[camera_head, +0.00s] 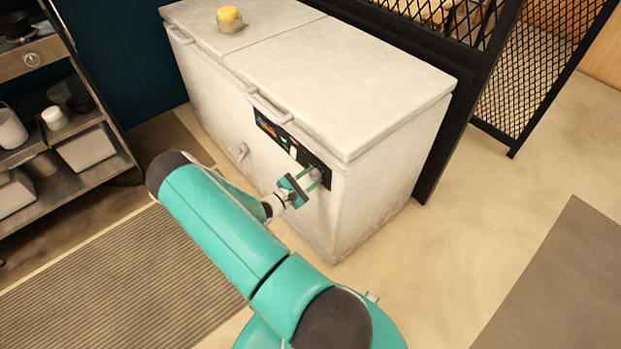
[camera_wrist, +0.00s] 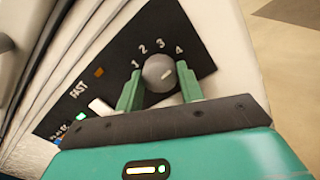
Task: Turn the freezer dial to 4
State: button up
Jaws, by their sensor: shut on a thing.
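The freezer dial (camera_wrist: 158,71) is a round grey knob on a black panel, with the numbers 1 to 4 printed in an arc above it. Its short light mark lies right of centre and points roughly right and slightly up, on the side of the 4; the exact setting is hard to tell. My gripper (camera_wrist: 159,76) has one green finger on each side of the dial and is shut on it. In the head view my gripper (camera_head: 314,180) reaches the right end of the control panel (camera_head: 271,130) on the front of the white chest freezer (camera_head: 358,185).
A metal shelf (camera_head: 75,160) with cups and boxes is at the left. A black mesh partition (camera_head: 525,85) stands behind the freezer. The floor to the right is clear.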

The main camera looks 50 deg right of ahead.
dwell(0.3)
jog(key=o, duration=1)
jog(key=w+a, duration=0.1)
jog(key=a, duration=0.3)
jog(key=w+a, duration=0.1)
jog(key=a, duration=0.8)
jog(key=shift+w+a+f, duration=0.15)
jog(key=shift+w+a, duration=0.15)
jog(key=shift+w, duration=0.1)
